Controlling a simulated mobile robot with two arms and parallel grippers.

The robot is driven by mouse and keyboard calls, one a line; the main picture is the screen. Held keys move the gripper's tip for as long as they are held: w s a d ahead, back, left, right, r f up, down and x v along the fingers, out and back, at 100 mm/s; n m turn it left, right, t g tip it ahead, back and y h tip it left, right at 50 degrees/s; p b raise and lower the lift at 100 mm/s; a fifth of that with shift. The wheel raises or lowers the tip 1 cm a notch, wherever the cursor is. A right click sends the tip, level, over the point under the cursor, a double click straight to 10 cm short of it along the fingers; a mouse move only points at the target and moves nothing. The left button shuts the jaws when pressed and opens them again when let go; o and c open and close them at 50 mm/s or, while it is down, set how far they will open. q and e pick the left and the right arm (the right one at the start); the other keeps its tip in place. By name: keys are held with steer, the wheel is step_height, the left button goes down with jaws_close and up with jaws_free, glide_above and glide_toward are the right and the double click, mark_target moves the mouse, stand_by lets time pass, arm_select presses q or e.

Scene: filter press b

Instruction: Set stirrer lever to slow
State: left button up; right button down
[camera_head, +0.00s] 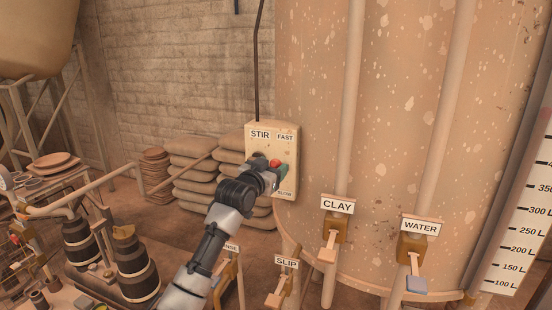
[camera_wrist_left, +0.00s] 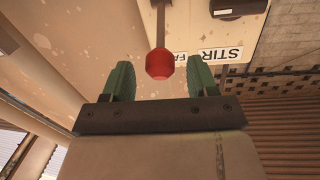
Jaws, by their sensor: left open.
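The stirrer box (camera_head: 286,137) is a pale panel on the tank's left side, labelled STIR, FAST at the top and SLOW at the bottom. Its lever has a red knob (camera_head: 275,162), seen at about mid-height of the panel. My left gripper (camera_head: 281,172) is at the panel, beside the knob, partly hiding the lever. In the left wrist view the red knob (camera_wrist_left: 159,64) sits between the tips of the open green fingers of the gripper (camera_wrist_left: 161,80), with gaps on both sides. The lever's rod runs up behind the knob. My right gripper is not in view.
CLAY (camera_head: 330,240) and WATER (camera_head: 412,255) valves with handles are on the tank (camera_head: 400,130) to the right. A SLIP lever (camera_head: 280,285) stands below. Stacked sacks (camera_head: 195,170) are behind my arm. Dark barrels (camera_head: 135,265) stand at the lower left.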

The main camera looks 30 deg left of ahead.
arm_select(q)
steer(key=shift+w+a+p, duration=0.15)
steer(key=shift+w+p, duration=0.2)
steer(key=shift+w, duration=0.85)
jaws_close()
